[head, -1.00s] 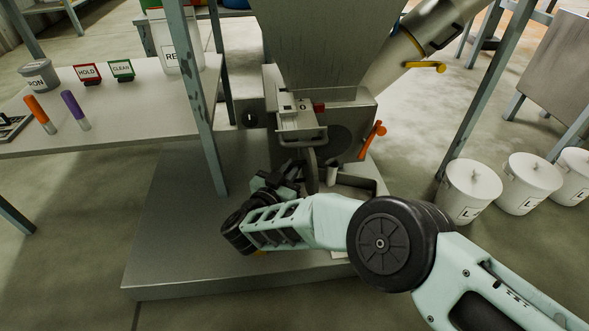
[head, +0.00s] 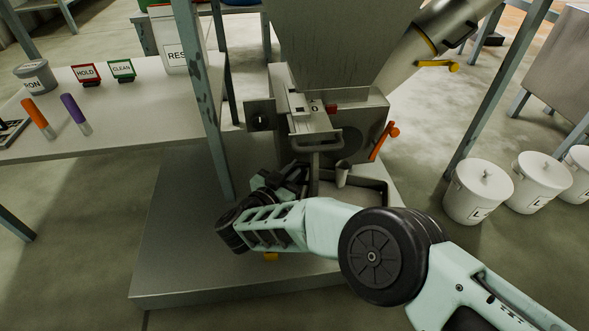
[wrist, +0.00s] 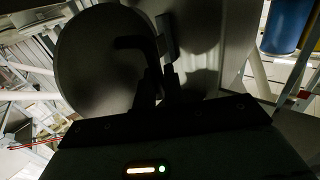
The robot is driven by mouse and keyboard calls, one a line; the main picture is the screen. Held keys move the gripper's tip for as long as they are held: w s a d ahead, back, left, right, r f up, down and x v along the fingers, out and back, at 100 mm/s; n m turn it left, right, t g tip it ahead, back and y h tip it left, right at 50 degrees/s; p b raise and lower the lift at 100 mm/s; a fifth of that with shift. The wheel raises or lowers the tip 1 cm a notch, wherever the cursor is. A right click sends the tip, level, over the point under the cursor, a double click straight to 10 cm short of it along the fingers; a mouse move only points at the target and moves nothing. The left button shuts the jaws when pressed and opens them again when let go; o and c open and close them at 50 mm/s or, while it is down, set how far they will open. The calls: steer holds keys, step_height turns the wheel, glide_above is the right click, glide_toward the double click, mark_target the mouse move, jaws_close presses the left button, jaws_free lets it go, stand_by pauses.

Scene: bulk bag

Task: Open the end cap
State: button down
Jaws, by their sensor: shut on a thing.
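In the wrist view a round grey disc, which looks like the end cap (wrist: 85,65), fills the left of the middle. A dark bent handle (wrist: 130,42) stands out from its face. My gripper (wrist: 160,85) is at the right part of the disc, its two fingers close together on the handle; the exact contact is dark. In the head view my gripper (head: 298,175) is low in front of the grey machine housing (head: 370,115), below a pull bracket (head: 318,147). I cannot make out the cap clearly there. A dark round area (head: 349,139) shows on the housing.
An orange lever (head: 384,142) sticks out right of the housing. A frame post (head: 205,100) stands left of my gripper, beside the table (head: 110,125). A low grey platform (head: 180,240) lies below. White lidded buckets (head: 478,192) stand right on the floor.

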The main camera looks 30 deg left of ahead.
steer(key=c, duration=1.6)
jaws_free()
steer(key=s+p, duration=0.2)
steer(key=s, duration=0.3)
steer(key=s+p, duration=0.2)
steer(key=s, duration=0.4)
steer(key=s+a+p, duration=0.1)
steer(key=s+p, duration=0.1)
steer(key=s, duration=0.4)
steer(key=shift+s, duration=0.2)
steer(key=shift+a, duration=0.1)
